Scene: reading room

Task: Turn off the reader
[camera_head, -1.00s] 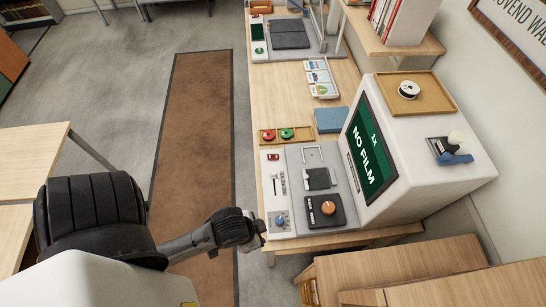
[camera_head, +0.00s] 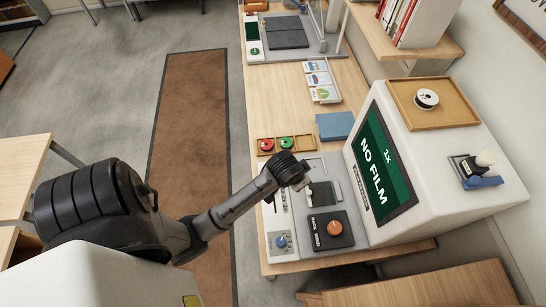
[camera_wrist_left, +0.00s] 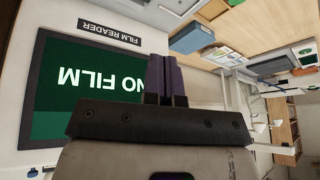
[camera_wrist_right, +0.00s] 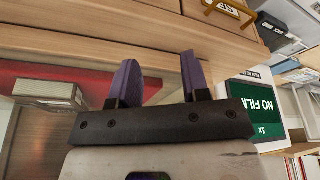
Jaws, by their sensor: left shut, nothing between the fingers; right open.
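The film reader is a white housing (camera_head: 458,176) at the right of the desk, its green screen (camera_head: 385,170) lit with "NO FILM" and "1x". The screen also shows in the left wrist view (camera_wrist_left: 80,112) and the right wrist view (camera_wrist_right: 255,110). Its grey control panel has a blue knob (camera_head: 281,241) and an orange knob (camera_head: 334,229) on a dark plate. My left gripper (camera_head: 303,183) is over the panel's far part and hides some of it; its purple fingers (camera_wrist_left: 166,82) are shut and empty. My right gripper (camera_wrist_right: 160,78) is open and empty, beside wooden furniture, outside the head view.
Red and green reels lie in a wooden tray (camera_head: 258,144) beyond the panel, near a blue box (camera_head: 335,126). A wooden cabinet (camera_head: 420,288) stands at the front.

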